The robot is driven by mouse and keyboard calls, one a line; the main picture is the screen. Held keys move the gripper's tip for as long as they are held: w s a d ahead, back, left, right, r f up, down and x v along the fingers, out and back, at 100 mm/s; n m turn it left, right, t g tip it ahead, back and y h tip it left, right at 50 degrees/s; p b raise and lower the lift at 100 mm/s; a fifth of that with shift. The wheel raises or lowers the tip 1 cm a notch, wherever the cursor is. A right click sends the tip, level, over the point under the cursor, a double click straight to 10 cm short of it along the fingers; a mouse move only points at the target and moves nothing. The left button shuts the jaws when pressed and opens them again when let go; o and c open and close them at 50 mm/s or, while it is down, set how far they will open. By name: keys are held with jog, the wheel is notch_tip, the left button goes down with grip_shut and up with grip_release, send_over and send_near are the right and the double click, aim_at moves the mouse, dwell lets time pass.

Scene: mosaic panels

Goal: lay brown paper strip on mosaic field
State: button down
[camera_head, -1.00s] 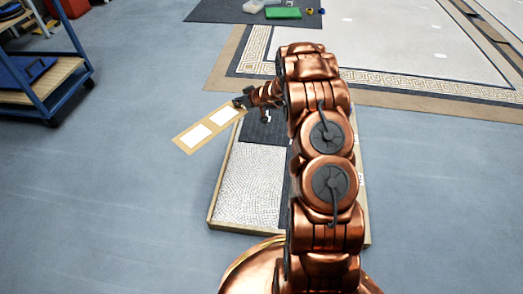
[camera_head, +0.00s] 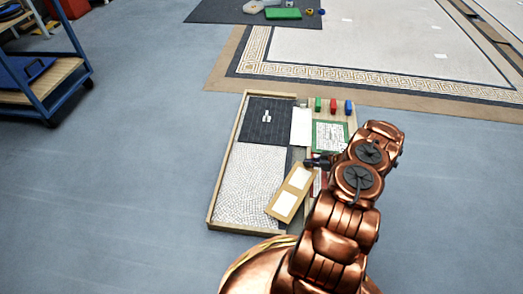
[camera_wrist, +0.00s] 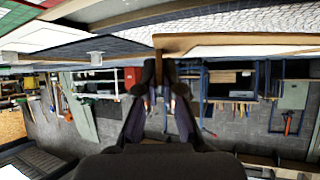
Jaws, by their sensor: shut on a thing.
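In the wrist view, my fingers (camera_wrist: 160,78) pinch the strip (camera_wrist: 235,40), seen nearly edge-on. The mosaic (camera_wrist: 265,18) shows just beyond it. The strip seems held above the panel; its exact height is hard to tell.
The wooden-framed panel (camera_head: 224,160) lies on the blue-grey floor. A dark sheet with small white pieces (camera_head: 267,116) covers its upper left. A white card (camera_head: 301,127), a green-bordered sheet (camera_head: 330,136) and red, green and blue blocks (camera_head: 333,104) sit at right. A blue trolley (camera_head: 70,75) stands far left.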

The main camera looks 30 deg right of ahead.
jog(key=shift+s+f, duration=0.35)
jog(key=shift+w+a+f, duration=0.1)
jog(key=shift+w+f, duration=0.05)
jog(key=shift+w, duration=0.05)
jog(key=b, duration=0.6)
send_over(279, 161)
jog(key=shift+f, duration=0.65)
jog(key=shift+f+b, duration=0.95)
jog(key=shift+f, duration=0.85)
jog(key=c, duration=1.3)
grip_release()
jog(key=shift+f, duration=0.1)
